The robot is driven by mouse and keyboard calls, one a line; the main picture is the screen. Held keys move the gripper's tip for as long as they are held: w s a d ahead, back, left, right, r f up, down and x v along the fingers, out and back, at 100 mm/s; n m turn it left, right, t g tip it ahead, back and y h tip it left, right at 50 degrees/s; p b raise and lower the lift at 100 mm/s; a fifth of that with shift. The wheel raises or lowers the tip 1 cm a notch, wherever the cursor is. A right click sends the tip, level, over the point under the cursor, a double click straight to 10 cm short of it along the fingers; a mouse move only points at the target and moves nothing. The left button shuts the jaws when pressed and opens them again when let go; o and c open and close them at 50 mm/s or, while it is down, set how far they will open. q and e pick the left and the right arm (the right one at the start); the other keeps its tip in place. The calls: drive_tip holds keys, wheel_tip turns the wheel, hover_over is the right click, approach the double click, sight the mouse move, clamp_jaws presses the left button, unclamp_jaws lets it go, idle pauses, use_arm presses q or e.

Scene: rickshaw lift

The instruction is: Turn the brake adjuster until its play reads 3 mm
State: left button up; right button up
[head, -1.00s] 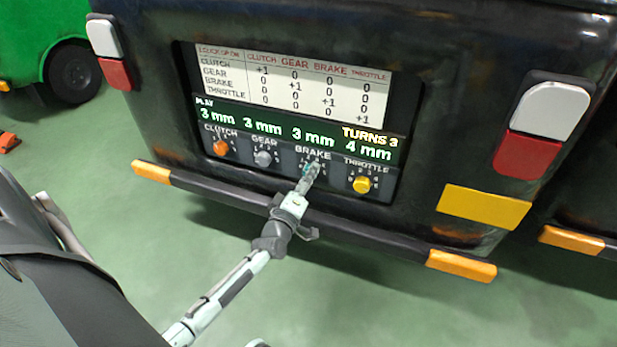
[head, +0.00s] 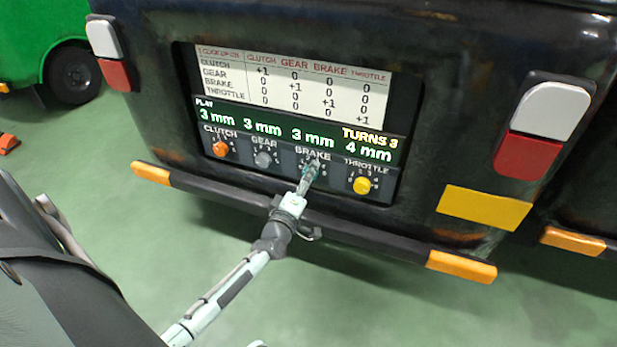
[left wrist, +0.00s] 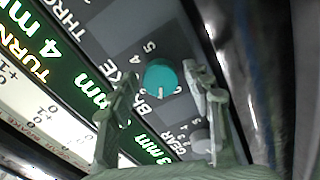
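The teal brake adjuster (left wrist: 161,77) is a round knob under the BRAKE label on the rear panel (head: 291,158). In the head view my gripper mostly covers it. My left gripper (head: 313,169) is at this knob. In the left wrist view the left gripper (left wrist: 159,77) is open, with one finger on each side of the knob and a small gap showing at each side. The green display (head: 280,128) reads 3 mm for clutch, gear and brake, 4 mm for throttle, and TURNS 3. My right gripper is not in view.
An orange clutch knob (head: 220,149) and grey gear knob (head: 263,158) sit left of the brake knob. A yellow throttle knob (head: 362,185) sits to its right. A dark bumper (head: 365,236) with orange ends runs below the panel. Green floor is clear below.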

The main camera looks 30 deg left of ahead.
use_arm(q)
drive_tip(key=v, duration=1.2)
drive_tip(key=shift+s, duration=0.1)
idle(0.4)
